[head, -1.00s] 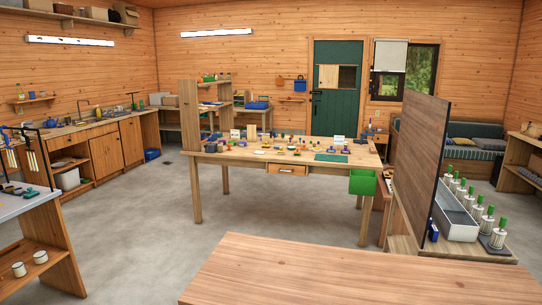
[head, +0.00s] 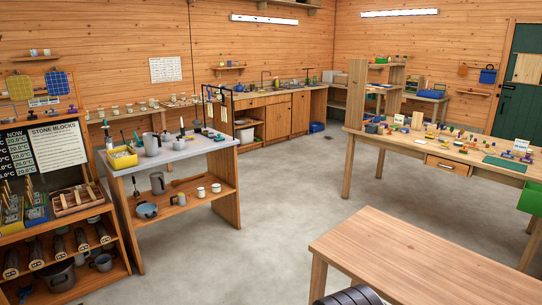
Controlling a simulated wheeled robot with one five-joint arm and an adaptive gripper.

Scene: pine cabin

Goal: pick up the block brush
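I cannot pick out the block brush for sure; the small things on the tables and shelves are too far off to tell apart. Small coloured items, some of them blue with knobs, lie on the long wooden table (head: 395,142) at the right. Wooden-handled tools stand in a yellow and a blue bin (head: 36,214) at the far left. My gripper is not in view.
A bare wooden table (head: 400,255) stands close at the lower right. A grey-topped bench (head: 185,150) with pots and mugs stands at left, beside shelves with a "STONE BLOCKS" sign (head: 57,146). Open grey floor (head: 270,225) lies between. A dark ridged object (head: 350,297) shows at the bottom edge.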

